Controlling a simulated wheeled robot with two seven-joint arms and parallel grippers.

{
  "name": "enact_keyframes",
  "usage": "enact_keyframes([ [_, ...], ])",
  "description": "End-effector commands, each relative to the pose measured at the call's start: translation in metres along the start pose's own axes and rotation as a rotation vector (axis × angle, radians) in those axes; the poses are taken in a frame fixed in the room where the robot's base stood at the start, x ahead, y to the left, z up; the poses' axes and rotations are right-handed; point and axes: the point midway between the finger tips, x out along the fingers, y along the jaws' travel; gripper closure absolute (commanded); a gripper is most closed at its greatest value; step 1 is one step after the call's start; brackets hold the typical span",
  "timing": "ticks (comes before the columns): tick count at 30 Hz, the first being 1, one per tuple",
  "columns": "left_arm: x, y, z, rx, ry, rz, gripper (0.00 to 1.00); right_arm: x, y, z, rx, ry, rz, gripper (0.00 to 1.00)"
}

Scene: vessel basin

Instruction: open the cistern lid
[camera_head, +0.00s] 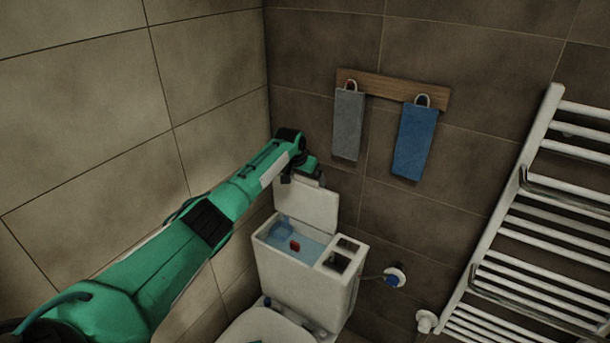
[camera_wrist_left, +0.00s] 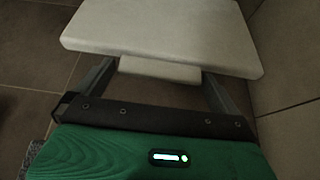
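The cistern lid (camera_head: 318,208) is a pale panel standing raised at the back of the white cistern (camera_head: 292,277). The cistern's top is open, showing blue water and a small red part inside. My left gripper (camera_head: 306,178) is at the lid's upper edge. In the left wrist view the lid (camera_wrist_left: 165,35) spans the top, and its short tab (camera_wrist_left: 158,70) sits between my two fingers, which appear to press on both its sides. The fingertips are partly hidden by the lid. My right gripper is not in view.
A wooden rack (camera_head: 385,88) with a grey towel (camera_head: 348,125) and a blue towel (camera_head: 414,142) hangs on the wall behind. A white towel radiator (camera_head: 540,220) is on the right. The toilet bowl (camera_head: 262,328) is below the cistern. A tiled wall is close on the left.

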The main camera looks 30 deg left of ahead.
Motion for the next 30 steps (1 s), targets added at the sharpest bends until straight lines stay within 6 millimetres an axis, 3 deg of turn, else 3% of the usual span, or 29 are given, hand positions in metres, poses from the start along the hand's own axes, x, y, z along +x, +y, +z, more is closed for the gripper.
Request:
enact_keyframes([
  [8,-0.016,-0.001,0.001,0.001,0.000,0.000,0.00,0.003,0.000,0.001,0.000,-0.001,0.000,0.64],
  [24,-0.111,0.000,0.000,0.002,0.004,-0.001,0.00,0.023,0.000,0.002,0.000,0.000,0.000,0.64],
  [30,-0.134,0.000,-0.001,0.001,0.003,-0.001,0.00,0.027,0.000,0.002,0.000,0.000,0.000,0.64],
])
